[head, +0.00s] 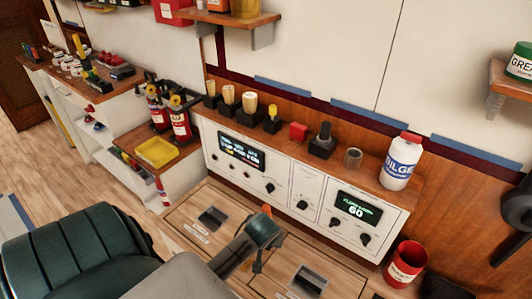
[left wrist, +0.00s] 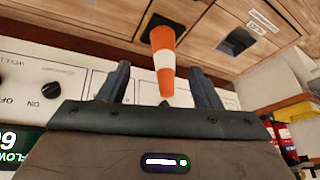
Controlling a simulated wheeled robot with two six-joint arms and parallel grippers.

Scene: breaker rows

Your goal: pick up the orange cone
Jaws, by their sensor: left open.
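The orange cone (left wrist: 164,48), with a white band, shows in the left wrist view between and beyond my open left fingers (left wrist: 160,90). Its near end lies close to the gap between them, and I see no finger touching it. In the head view only a small orange part of the cone (head: 266,210) shows, at the tip of my left gripper (head: 262,236); the gripper hides the rest. My right gripper is out of view.
A white control panel (head: 300,190) stands behind the gripper, under a wooden shelf with a bilge bottle (head: 402,162). Wooden hatches with dark recesses (head: 212,218) lie below. A red bin (head: 406,264) stands at right, a dark green seat (head: 75,255) at left, and fire extinguishers (head: 180,125) farther back.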

